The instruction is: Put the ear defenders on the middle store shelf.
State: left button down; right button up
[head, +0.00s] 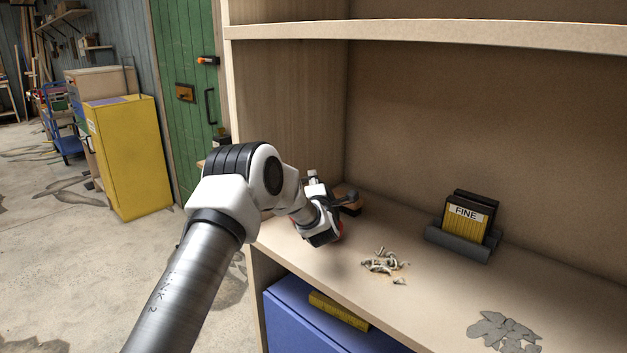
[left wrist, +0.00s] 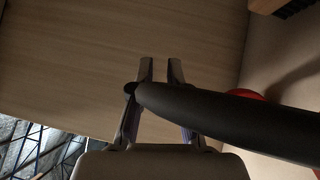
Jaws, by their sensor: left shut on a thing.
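The ear defenders show in the left wrist view as a thick black headband (left wrist: 230,118) with a bit of red beside it. In the head view only a small red part (head: 340,229) shows past my gripper; the rest is hidden. My left gripper (head: 325,228) is shut on the headband, which crosses between its fingers (left wrist: 154,72) in the left wrist view. It is at the left end of the middle store shelf (head: 315,262), over the board. I cannot tell whether the ear defenders touch the board. My right gripper is not in view.
On the shelf are a brown and dark object (head: 348,197) behind the gripper, a heap of pale bent pieces (head: 384,264), a holder marked FINE (head: 464,226) and grey flakes (head: 503,331). An upper shelf (head: 430,35) is overhead. A blue box (head: 300,325) is below.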

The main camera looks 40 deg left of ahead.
pick_arm(q)
jog(key=shift+s+f+b, duration=0.1)
jog(key=shift+s+b, duration=0.05)
jog(key=shift+b, duration=0.15)
jog(key=c, duration=1.1)
grip_release()
jog(key=shift+c, duration=0.2)
jog(key=shift+d+r+p, duration=0.15)
jog(key=shift+r+p, duration=0.1)
jog(key=shift+p, duration=0.1)
jog(key=b+v, duration=0.1)
jog(key=v, duration=1)
jog(key=shift+s+d+b, duration=0.25)
jog(key=shift+s+b, duration=0.05)
jog(key=shift+b, duration=0.1)
jog(key=shift+f, duration=0.2)
